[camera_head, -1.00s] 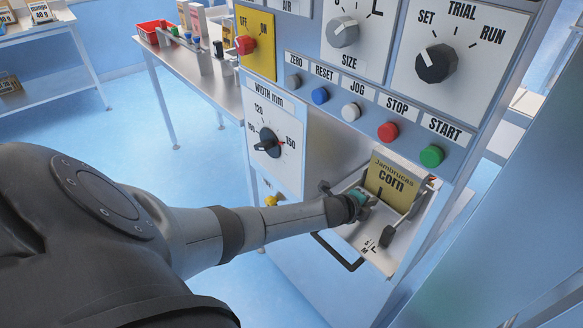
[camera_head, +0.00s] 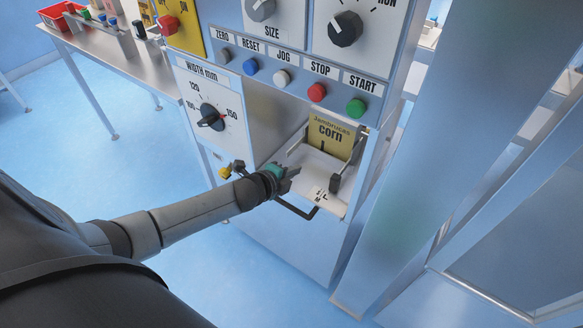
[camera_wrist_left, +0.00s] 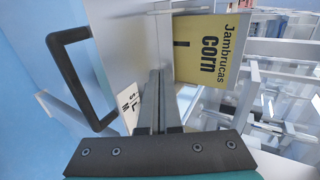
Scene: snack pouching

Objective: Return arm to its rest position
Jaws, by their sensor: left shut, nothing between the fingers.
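My left arm comes in from the left in the head view. Its gripper (camera_head: 290,172) is at the near left side of the machine's tray (camera_head: 322,170), shut and empty. A yellow "Jambrucas corn" card (camera_head: 331,136) stands upright at the back of the tray; it also shows in the left wrist view (camera_wrist_left: 208,50), to the right of the shut fingers (camera_wrist_left: 160,100). My right gripper is in neither view.
A black bar handle (camera_head: 296,208) sits below the tray; in the wrist view it (camera_wrist_left: 78,80) is left of the fingers. The control panel with knobs and buttons (camera_head: 318,92) rises above the tray. A table (camera_head: 112,60) with a red bin (camera_head: 58,16) stands behind at left.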

